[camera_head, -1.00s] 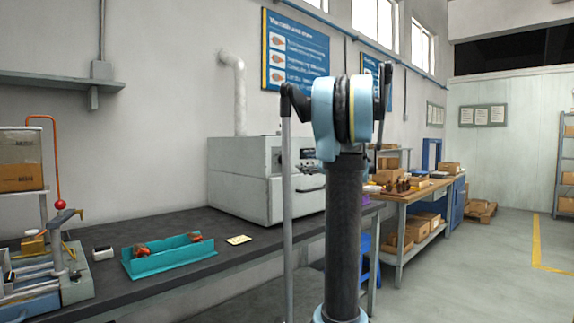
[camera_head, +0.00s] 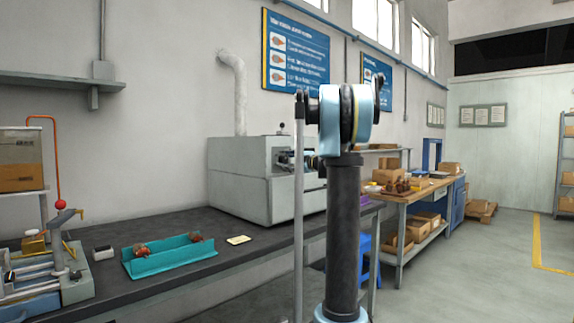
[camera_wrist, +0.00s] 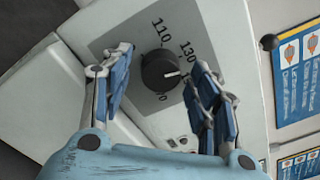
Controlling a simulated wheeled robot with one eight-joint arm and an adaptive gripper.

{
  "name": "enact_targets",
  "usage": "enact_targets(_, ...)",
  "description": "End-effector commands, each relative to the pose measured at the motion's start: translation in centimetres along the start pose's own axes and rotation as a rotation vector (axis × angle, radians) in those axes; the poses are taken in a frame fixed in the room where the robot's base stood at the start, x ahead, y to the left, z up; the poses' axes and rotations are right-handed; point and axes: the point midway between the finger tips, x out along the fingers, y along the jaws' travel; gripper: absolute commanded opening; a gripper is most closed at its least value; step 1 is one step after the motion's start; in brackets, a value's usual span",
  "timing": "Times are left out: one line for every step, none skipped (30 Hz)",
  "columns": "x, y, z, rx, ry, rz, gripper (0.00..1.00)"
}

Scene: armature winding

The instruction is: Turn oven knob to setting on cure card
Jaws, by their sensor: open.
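The oven (camera_head: 238,182) is a pale grey box on the bench. In the wrist view its black knob (camera_wrist: 158,70) sits on a grey dial plate with 110, 130 and other, partly hidden numbers. The knob's white pointer faces right, a little beyond the 130. My gripper (camera_wrist: 163,62) is open, with one blue finger on each side of the knob; I cannot tell whether either touches it.
A teal tray (camera_head: 170,264) with copper-coloured parts and a small white device (camera_head: 103,252) lie on the dark bench. A winding fixture (camera_head: 45,275) stands at far left. A wooden table (camera_head: 415,195) with boxes stands right of the oven.

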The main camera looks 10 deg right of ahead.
Motion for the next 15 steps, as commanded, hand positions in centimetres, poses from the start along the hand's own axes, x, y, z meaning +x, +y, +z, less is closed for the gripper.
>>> enact_targets(0.00,0.00,0.00,0.000,0.000,0.000,0.55)
enact_targets(0.00,0.00,0.00,0.000,0.000,0.000,0.55)
enact_targets(-0.01,0.00,0.00,0.000,0.000,0.000,0.55)
enact_targets(-0.01,0.00,0.00,0.000,0.000,0.000,0.55)
enact_targets(-0.01,0.00,0.00,0.000,0.000,0.000,0.50)
enact_targets(-0.01,0.00,0.00,0.000,0.000,0.000,0.41)
enact_targets(-0.01,0.00,0.00,0.000,0.000,0.000,0.35)
enact_targets(-0.01,0.00,0.00,0.000,0.000,0.000,0.28)
enact_targets(-0.02,0.00,-0.01,0.000,0.000,0.000,0.19)
enact_targets(-0.02,0.00,0.00,0.000,0.000,0.000,0.12)
enact_targets(-0.02,0.01,0.00,0.000,0.000,0.000,0.11)
enact_targets(-0.02,0.02,0.00,0.000,0.000,0.000,0.11)
enact_targets(-0.02,0.02,0.00,0.000,0.000,0.001,0.11)
enact_targets(-0.02,0.03,0.00,-0.001,0.000,0.001,0.11)
enact_targets(-0.02,0.04,0.00,-0.004,0.000,0.001,0.11)
